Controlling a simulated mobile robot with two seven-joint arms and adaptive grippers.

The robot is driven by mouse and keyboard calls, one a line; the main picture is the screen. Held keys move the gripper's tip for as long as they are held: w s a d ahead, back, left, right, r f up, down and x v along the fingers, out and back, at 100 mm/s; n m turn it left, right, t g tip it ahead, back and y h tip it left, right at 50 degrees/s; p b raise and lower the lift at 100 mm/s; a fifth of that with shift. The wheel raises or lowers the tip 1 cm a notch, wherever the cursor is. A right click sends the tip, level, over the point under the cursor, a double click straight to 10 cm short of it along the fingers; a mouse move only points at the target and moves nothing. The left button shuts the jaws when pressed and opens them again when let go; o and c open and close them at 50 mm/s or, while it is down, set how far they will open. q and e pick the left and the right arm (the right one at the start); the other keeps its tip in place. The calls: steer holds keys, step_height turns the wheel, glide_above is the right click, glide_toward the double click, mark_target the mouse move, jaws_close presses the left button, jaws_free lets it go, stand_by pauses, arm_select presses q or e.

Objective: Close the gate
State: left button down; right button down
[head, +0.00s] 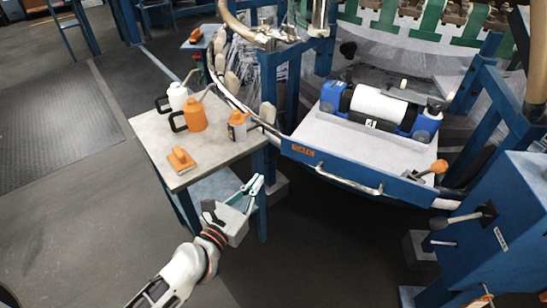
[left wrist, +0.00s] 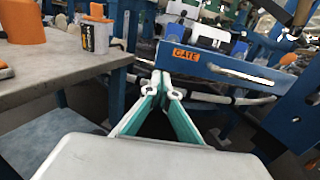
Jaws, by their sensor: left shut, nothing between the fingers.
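The gate (head: 335,172) is a long blue panel with an orange label and a silver bar handle (head: 350,183). It runs along the front of the loom, and I cannot tell how far it stands from its closed position. An orange-headed lever (head: 438,167) sits near its right end. In the left wrist view the gate (left wrist: 225,69) and its label are ahead of the fingers. My left gripper (head: 257,183) is shut and empty, left of the gate's handle and apart from it. Its fingertips meet in the left wrist view (left wrist: 161,78). My right gripper is not in view.
A blue cabinet (head: 510,225) with a black-knobbed lever stands right. Dark floor is clear between.

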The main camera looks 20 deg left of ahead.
mark_target(283, 147)
arm_select(q)
steer(key=x, duration=1.3)
steer(key=shift+w, duration=0.1)
steer(key=shift+w, duration=0.1)
